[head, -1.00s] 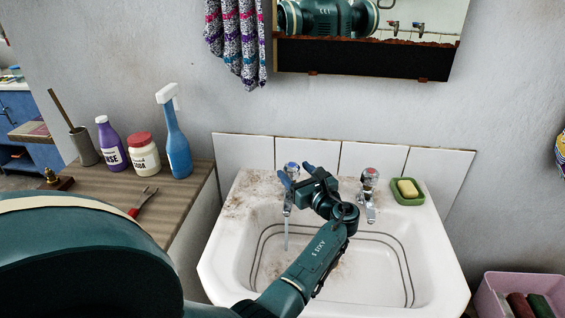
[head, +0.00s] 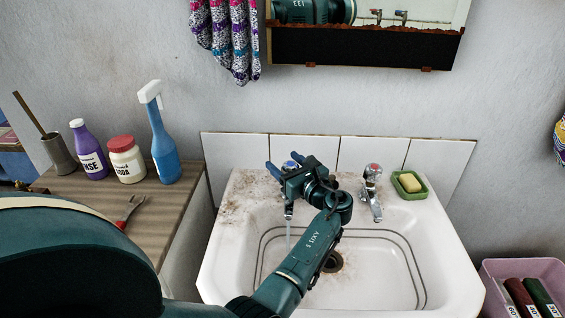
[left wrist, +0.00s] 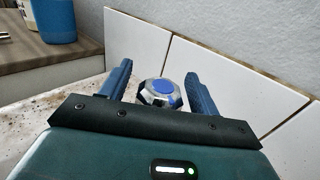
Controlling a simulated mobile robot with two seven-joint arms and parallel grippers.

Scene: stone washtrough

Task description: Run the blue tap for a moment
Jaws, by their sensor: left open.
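The blue-marked tap (head: 288,211) stands at the back left of the washbasin (head: 392,262). A thin stream of water (head: 287,236) falls from its spout into the basin. My left gripper (head: 284,164) is open at the tap's head, with its blue fingers on either side. In the left wrist view the faceted knob with a blue cap (left wrist: 160,90) sits between the spread fingers of the gripper (left wrist: 158,76), with gaps showing on both sides. Part of the tap is hidden by the gripper in the head view. My right gripper is out of view.
A red-marked tap (head: 372,190) and a green soap dish (head: 409,194) stand at the back right. A wooden counter (head: 160,215) at left holds bottles and a fork-like tool. A mirror (head: 365,45) hangs above; a pink crate (head: 500,267) is at lower right.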

